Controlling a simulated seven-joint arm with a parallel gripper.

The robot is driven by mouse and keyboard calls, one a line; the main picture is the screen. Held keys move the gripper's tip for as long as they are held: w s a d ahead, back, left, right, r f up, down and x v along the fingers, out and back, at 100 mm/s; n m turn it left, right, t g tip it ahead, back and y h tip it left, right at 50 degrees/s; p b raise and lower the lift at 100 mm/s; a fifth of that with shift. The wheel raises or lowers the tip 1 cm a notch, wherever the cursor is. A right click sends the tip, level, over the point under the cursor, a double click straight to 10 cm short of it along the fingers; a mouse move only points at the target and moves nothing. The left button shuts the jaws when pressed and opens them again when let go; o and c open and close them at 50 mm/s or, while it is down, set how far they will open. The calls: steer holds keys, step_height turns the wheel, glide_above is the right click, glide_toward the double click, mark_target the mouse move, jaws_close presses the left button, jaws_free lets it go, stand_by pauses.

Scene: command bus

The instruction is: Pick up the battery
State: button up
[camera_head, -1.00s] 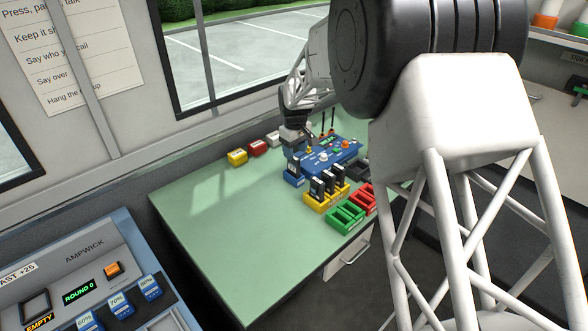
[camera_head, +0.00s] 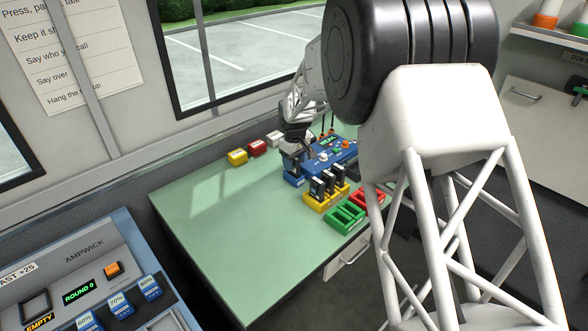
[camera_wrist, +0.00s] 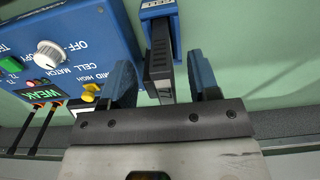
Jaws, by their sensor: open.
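A dark battery (camera_wrist: 160,78) stands in a small blue holder (camera_wrist: 160,13) in the wrist view. My gripper (camera_wrist: 163,78) is open, with one blue finger on each side of the battery; I cannot tell if either finger touches it. In the head view my gripper (camera_head: 295,148) is just above the blue holder (camera_head: 293,180), and its fingers largely hide the battery there. Other dark batteries (camera_head: 316,188) stand in a yellow rack (camera_head: 318,205) nearer the table's front.
A blue tester (camera_wrist: 62,50) with a white knob and a "WEAK" display is close beside my gripper. Green (camera_head: 345,218) and red (camera_head: 362,200) racks stand near the table edge. Yellow (camera_head: 237,158), red and white blocks line the back. The green tabletop (camera_head: 220,225) is clear at left.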

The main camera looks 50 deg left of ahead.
steer(key=shift+c, duration=0.2)
jaws_close()
steer(key=shift+r, duration=0.2)
steer(key=shift+r, duration=0.6)
step_height(320, 180, up, 2)
steer(key=s+d+r, duration=0.1)
steer(key=s+d, duration=0.7)
steer(key=d, duration=0.5)
steer(key=shift+s+d+r, duration=0.2)
steer(key=shift+s+r, duration=0.05)
steer(key=shift+s, duration=0.15)
